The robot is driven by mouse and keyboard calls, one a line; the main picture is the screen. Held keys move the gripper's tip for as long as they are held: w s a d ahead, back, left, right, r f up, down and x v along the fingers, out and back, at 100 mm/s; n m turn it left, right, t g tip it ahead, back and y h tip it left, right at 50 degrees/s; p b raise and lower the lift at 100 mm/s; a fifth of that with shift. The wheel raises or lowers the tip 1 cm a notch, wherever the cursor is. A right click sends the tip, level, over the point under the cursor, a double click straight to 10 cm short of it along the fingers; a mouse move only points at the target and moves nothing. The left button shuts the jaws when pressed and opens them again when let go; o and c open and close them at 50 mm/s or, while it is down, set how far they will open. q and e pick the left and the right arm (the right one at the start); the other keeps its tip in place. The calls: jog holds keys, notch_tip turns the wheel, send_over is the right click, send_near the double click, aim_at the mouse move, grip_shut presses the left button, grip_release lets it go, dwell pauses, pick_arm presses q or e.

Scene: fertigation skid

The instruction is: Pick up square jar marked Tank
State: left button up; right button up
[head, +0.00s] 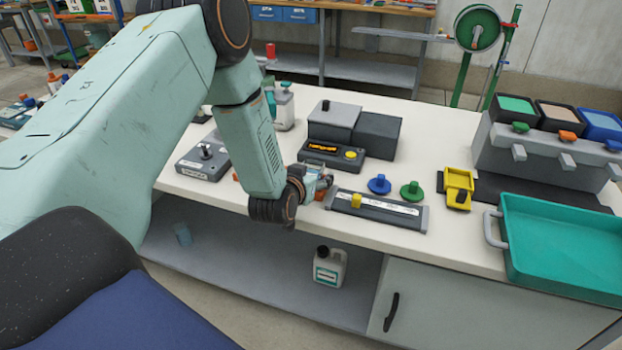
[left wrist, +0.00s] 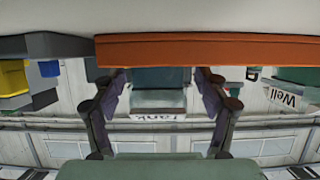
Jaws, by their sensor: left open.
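In the left wrist view, a block with a white strip reading "Tank" (left wrist: 158,112) and a teal part above it shows between the fingers of my left gripper (left wrist: 162,88). The fingers stand apart on either side of it; I cannot tell how far beyond them it is. In the head view my left gripper (head: 318,183) is over the bench's front edge, left of the grey bar with a yellow knob. I cannot pick out the "Tank" lettering there. My right gripper is not in view.
A long orange piece (left wrist: 210,50) crosses the top of the wrist view; a "Well" label (left wrist: 285,97) is at right. On the bench are a grey bar (head: 390,211), a blue knob (head: 379,184), a yellow holder (head: 459,188) and a teal tray (head: 565,285). A white jug (head: 329,266) stands on the lower shelf.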

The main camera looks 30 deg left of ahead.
pick_arm(q)
jog(key=shift+d+r, duration=0.15)
jog(key=shift+d, duration=0.05)
jog(key=shift+s, duration=0.1)
jog(key=shift+c, duration=0.6)
jog(key=shift+a, duration=0.15)
jog(key=c, duration=0.9)
jog(key=shift+c, duration=1.4)
